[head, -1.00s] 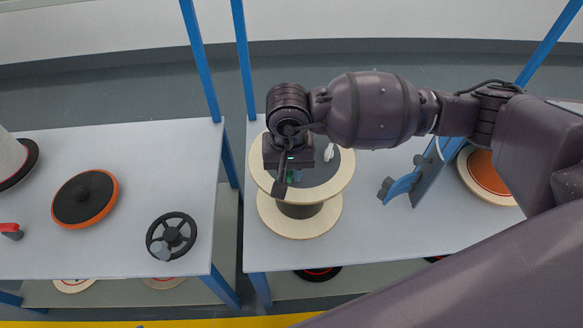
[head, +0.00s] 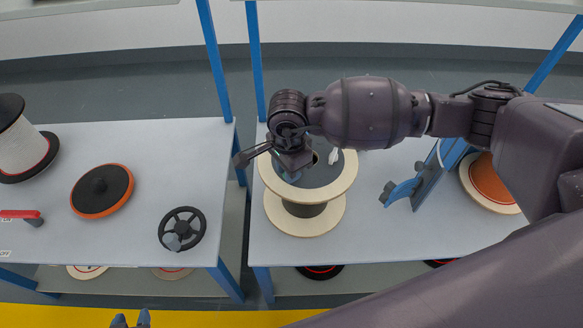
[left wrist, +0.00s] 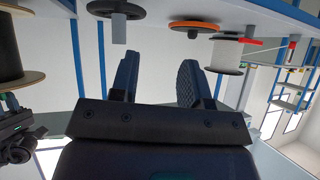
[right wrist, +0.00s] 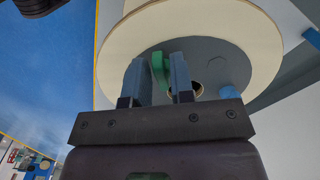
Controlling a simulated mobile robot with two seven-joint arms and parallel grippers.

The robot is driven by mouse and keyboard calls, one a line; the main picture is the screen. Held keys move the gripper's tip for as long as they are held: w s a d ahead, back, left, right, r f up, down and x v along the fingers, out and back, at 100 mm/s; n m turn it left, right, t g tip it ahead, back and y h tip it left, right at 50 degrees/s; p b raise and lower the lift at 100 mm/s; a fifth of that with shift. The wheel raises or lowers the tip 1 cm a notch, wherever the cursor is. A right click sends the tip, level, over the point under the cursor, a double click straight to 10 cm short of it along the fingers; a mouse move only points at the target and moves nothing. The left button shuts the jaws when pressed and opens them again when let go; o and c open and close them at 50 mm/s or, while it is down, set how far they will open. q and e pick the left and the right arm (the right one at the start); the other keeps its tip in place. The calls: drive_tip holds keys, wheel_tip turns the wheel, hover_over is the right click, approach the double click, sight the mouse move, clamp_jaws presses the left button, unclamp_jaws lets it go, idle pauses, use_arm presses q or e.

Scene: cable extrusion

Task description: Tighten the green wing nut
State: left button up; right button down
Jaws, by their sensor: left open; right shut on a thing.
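The green wing nut (right wrist: 158,68) is between the fingers of my right gripper (right wrist: 165,78), over the face of the wooden spool (right wrist: 215,35). In the head view my right gripper (head: 291,176) is low over the dark centre of the spool (head: 340,182), and the nut is hidden there. The right gripper is shut on the nut. My left gripper (head: 131,320) shows only its fingertips at the bottom edge of the head view. In the left wrist view its fingers (left wrist: 155,80) are apart and empty.
The spool stands on a grey table (head: 390,230) beside a blue bracket (head: 405,190). The left table (head: 130,145) holds a handwheel (head: 182,231), an orange-rimmed disc (head: 103,190) and a white cable reel (head: 22,150). Blue posts stand between the tables.

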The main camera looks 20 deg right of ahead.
drive_tip(key=m, duration=0.1)
drive_tip(key=m+p, duration=0.1)
drive_tip(key=m, duration=0.1)
drive_tip(key=shift+w+r, duration=0.15)
drive_tip(key=shift+w, duration=0.1)
drive_tip(key=m+p, duration=0.1)
drive_tip(key=m, duration=0.1)
drive_tip(key=shift+w+m, duration=0.2)
drive_tip(key=shift+m, duration=0.2)
drive_tip(key=shift+w+m+p, duration=0.1)
drive_tip(key=shift+m+p, duration=0.3)
drive_tip(key=shift+m, duration=0.9)
drive_tip(key=m+p, duration=0.1)
drive_tip(key=m, duration=0.1)
drive_tip(key=m+p, duration=0.1)
drive_tip(key=m, duration=0.1)
drive_tip(key=m+p, duration=0.1)
drive_tip(key=m, duration=0.1)
drive_tip(key=shift+w+d, duration=0.25)
drive_tip(key=shift+w, duration=0.1)
drive_tip(key=shift+w+d+m+p, duration=0.15)
drive_tip(key=shift+m+p, duration=0.3)
drive_tip(key=shift+m, duration=1.05)
